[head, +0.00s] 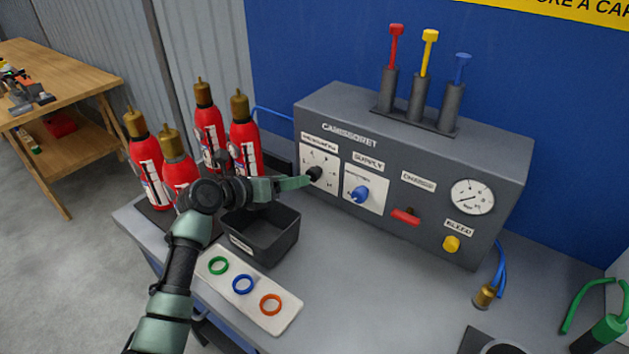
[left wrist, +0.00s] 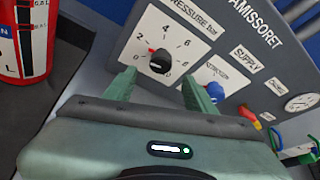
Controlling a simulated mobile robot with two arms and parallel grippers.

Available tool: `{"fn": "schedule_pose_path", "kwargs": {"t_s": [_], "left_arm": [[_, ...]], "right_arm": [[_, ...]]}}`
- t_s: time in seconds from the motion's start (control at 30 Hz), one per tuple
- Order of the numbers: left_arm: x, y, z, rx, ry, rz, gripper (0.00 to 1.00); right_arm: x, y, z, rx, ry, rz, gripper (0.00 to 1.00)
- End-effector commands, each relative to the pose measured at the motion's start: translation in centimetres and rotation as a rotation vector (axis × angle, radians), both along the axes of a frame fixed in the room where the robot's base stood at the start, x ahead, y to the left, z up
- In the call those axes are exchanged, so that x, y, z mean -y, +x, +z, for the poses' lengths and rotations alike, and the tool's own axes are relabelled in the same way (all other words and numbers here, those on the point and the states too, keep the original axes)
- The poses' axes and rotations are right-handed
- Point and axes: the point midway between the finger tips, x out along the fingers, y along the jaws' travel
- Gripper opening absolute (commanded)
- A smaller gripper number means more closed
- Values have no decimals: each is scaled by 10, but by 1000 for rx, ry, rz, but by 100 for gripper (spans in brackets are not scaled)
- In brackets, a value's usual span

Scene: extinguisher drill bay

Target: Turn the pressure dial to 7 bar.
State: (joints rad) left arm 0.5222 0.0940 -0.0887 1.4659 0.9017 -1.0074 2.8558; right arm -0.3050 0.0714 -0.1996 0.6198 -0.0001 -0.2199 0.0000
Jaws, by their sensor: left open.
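The pressure dial is a black knob (head: 314,174) on a white scale plate at the left end of the grey panel's front. In the left wrist view the knob (left wrist: 159,62) shows between and beyond my fingertips. A small red mark on its upper left side points near the 2 on the scale. My left gripper (head: 306,181) is open, its green fingers just in front of the dial. The left wrist view shows the two fingers (left wrist: 160,78) apart; I cannot tell whether either touches the knob. My right gripper is not in view.
The blue supply knob (head: 360,194) sits just right of the dial. Below my left gripper are an open black bin (head: 277,246) and a white tray (head: 215,283) with coloured rings. Red extinguishers (head: 209,127) stand left. The grey tabletop (head: 380,290) is clear before the panel.

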Motion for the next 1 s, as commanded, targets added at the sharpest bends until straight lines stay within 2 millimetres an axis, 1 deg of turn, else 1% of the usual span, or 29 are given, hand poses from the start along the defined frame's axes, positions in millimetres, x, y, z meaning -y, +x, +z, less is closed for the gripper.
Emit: {"fn": "schedule_pose_path", "kwargs": {"t_s": [0.3, 0.4, 0.6, 0.83, 0.87, 0.9, 0.97, 1.0], "left_arm": [[32, 33, -16, -1, 1, 0, 55], [40, 42, -21, 1, 1, 0, 55], [47, 50, -25, 1, 0, 0, 55], [48, 50, -25, 1, 1, 1, 55], [48, 50, -25, 1, 1, 1, 52], [47, 50, -25, 1, 1, 0, 41], [47, 50, -25, 1, 1, 0, 25], [47, 50, -25, 1, 1, 0, 14]], "right_arm": [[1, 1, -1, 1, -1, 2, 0], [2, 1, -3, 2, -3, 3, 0], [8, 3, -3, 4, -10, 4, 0], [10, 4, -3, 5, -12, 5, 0], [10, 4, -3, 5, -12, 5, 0], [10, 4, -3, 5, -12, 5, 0], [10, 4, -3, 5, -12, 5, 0], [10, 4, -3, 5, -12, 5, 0]]}}
